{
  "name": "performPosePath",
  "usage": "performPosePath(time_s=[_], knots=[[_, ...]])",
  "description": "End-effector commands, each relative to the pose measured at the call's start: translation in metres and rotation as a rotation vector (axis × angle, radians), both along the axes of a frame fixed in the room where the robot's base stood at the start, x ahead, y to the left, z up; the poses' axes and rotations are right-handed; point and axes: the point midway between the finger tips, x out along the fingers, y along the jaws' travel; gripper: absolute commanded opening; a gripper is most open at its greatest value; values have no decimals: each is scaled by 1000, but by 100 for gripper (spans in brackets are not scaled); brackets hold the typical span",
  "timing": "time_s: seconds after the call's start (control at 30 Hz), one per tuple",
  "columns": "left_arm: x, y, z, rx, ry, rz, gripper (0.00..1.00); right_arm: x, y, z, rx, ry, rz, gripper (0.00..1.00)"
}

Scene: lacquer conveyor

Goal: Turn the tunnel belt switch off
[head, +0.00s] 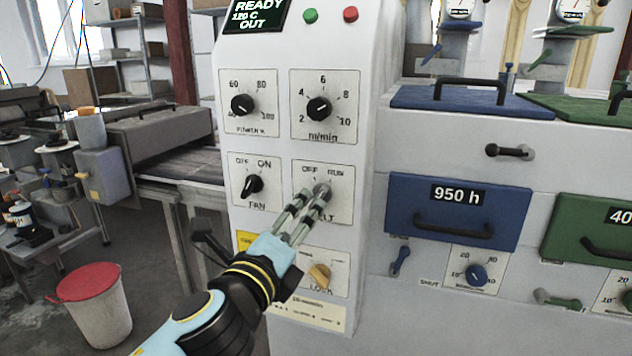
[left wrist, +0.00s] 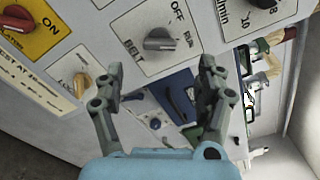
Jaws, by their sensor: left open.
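The belt switch (head: 322,190) is a grey knob on a white plate marked OFF, RUN and BELT, on the front of the white control cabinet. It shows clearly in the left wrist view (left wrist: 164,40), where its long side points toward RUN. My left gripper (head: 314,192) is in front of the BELT plate, its fingers partly covering the knob and the label. In the left wrist view my gripper (left wrist: 155,72) is open and empty, its fingertips apart below the knob in the picture. I cannot tell whether they touch it.
The black FAN knob (head: 252,185) sits left of the belt plate, and the yellow LOCK knob (head: 320,275) below it. Dials (head: 319,107) are above. A blue 950 h drawer (head: 455,212) is to the right. A red-lidded bin (head: 92,300) stands on the floor at left.

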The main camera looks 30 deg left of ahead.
Motion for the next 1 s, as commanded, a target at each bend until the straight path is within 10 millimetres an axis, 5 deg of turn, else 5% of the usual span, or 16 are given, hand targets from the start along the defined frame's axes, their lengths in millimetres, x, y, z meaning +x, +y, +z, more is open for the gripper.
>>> performPosePath(time_s=[0.5, 0.87, 1.0], knots=[[86, 23, 0, -1, 0, 0, 72, 1, 0, 15, 0, -1, 0, 36], [93, 25, 0, -1, 0, 0, 72, 1, 0, 15, 0, -1, 0, 36], [93, 25, 0, -1, 0, 0, 57, 1, 0, 15, 0, -1, 0, 36]])
